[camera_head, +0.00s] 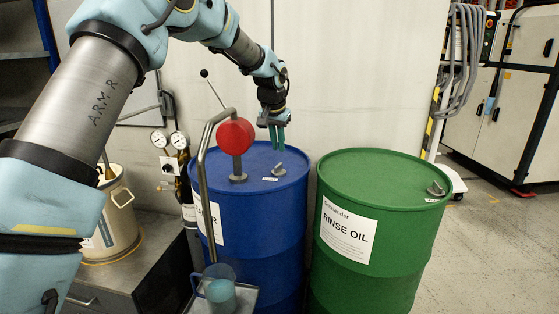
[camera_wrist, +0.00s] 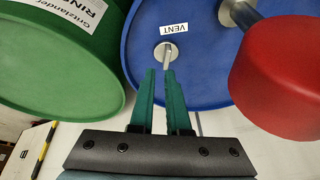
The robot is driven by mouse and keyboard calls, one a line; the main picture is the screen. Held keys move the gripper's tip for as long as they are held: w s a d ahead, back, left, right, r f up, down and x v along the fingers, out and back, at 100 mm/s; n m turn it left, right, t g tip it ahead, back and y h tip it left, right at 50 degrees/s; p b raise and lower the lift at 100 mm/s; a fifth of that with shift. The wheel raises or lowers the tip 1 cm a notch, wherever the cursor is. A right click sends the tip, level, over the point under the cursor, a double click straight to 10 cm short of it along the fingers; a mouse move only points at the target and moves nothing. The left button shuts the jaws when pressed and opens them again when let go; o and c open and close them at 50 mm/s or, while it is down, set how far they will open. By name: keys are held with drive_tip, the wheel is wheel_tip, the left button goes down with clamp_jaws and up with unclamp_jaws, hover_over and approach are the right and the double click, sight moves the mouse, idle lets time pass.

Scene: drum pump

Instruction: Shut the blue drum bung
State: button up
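The blue drum (camera_head: 262,215) stands in the middle of the head view; its blue top (camera_wrist: 205,80) fills much of the wrist view. Its grey bung (camera_head: 278,170) has a handle that stands up at a slant, beside a small white label reading VENT. In the wrist view the bung (camera_wrist: 166,52) lies just beyond my fingertips, its handle pointing toward the gap between them. My gripper (camera_head: 277,148) points down above the bung, with a small gap below the tips in the head view. Its green fingers (camera_wrist: 160,72) are apart with nothing held.
A red pump head (camera_head: 235,137) with a curved grey pipe rises from the blue drum's top, close to the left of my gripper. A green drum (camera_head: 375,230) labelled RINSE OIL stands at right. A cream bucket (camera_head: 113,215) is at left.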

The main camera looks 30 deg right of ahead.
sight(281, 173)
drive_tip(key=shift+t+y, duration=0.6)
drive_tip(key=shift+t, duration=0.1)
drive_tip(key=s+b, duration=0.1)
drive_tip(key=s+d+f+b, duration=0.2)
drive_tip(key=s, duration=0.1)
drive_tip(key=shift+f, duration=0.2)
clamp_jaws()
drive_tip(key=s+d+r+n+t+b, duration=0.1)
drive_tip(key=s+d+t+b, duration=0.15)
drive_tip(key=s+b, duration=0.2)
drive_tip(key=shift+t+y, duration=0.25)
drive_tip(key=shift+y, duration=0.25)
drive_tip(key=p+x, duration=0.3)
drive_tip(key=x, duration=0.5)
drive_tip(key=shift+w+a, duration=0.15)
drive_tip(key=shift+w, duration=0.05)
drive_tip(key=w, duration=0.1)
drive_tip(key=w+a+p, duration=0.1)
drive_tip(key=w+p, duration=0.1)
drive_tip(key=shift+a+f, duration=0.25)
drive_tip(key=shift+f, duration=0.1)
drive_tip(key=shift+w+a+f, duration=0.15)
drive_tip(key=shift+w+a, duration=0.1)
drive_tip(key=shift+w, duration=0.25)
